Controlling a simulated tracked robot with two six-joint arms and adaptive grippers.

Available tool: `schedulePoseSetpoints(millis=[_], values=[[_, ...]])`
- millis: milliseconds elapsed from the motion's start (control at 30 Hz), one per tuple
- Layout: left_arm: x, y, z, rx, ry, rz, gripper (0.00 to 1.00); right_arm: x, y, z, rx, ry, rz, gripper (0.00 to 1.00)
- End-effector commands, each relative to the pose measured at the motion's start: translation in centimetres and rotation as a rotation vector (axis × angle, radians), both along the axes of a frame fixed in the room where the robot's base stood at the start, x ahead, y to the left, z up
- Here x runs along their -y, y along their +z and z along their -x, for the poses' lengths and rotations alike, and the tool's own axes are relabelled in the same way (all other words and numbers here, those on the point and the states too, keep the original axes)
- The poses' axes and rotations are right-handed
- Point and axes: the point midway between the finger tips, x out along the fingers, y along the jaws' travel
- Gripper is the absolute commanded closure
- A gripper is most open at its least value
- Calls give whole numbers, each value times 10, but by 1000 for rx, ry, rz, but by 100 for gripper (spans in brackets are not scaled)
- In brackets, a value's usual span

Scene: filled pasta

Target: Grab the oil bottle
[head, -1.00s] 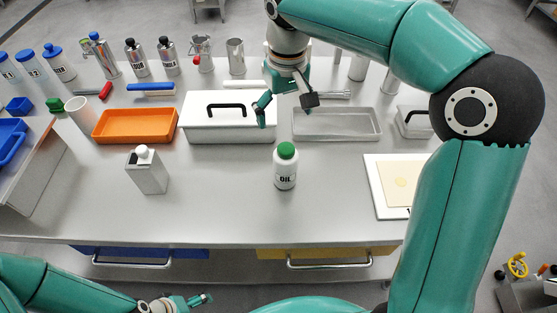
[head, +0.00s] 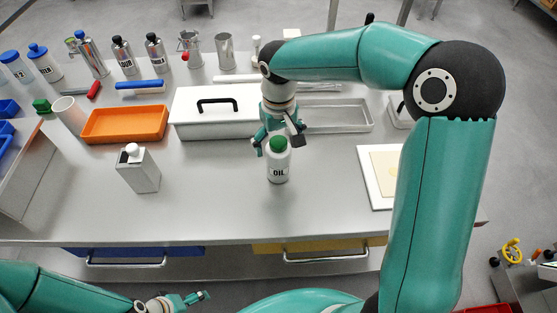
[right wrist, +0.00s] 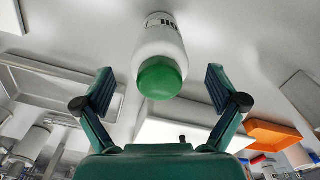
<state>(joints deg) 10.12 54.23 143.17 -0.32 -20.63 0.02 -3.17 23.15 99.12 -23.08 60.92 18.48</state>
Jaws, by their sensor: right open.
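The oil bottle (head: 278,170) is white with a green cap and the word OIL. It stands upright on the steel table. My right gripper (head: 278,146) is open just behind and above it, at the level of the cap. In the right wrist view the bottle (right wrist: 163,45) lies between the spread fingers of the gripper (right wrist: 160,90), with its cap towards me, and neither finger appears to touch it. My left gripper (head: 190,300) is low in front of the table, well away from the bottle; its jaw opening is too small to judge.
A white box with a lid (head: 200,128), an orange tray (head: 97,134) and a metal tray (head: 345,127) stand behind the bottle. A square metal can (head: 140,175) stands to its left, a white board (head: 367,190) to its right. The table around the bottle's front is clear.

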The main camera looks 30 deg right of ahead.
Motion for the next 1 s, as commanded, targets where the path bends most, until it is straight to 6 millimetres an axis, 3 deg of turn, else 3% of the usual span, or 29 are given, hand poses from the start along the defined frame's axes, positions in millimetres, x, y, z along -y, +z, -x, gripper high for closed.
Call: schedulePoseSetpoints(millis=[233,533,1000], values=[[0,4,0,0,0,0,11,1,-33,-1,-3,0,0,5],[0,4,0,0,0,0,11,0,-37,-2,-1,1,0,6],[0,4,0,0,0,0,11,0,-37,-2,0,1,0,85]])
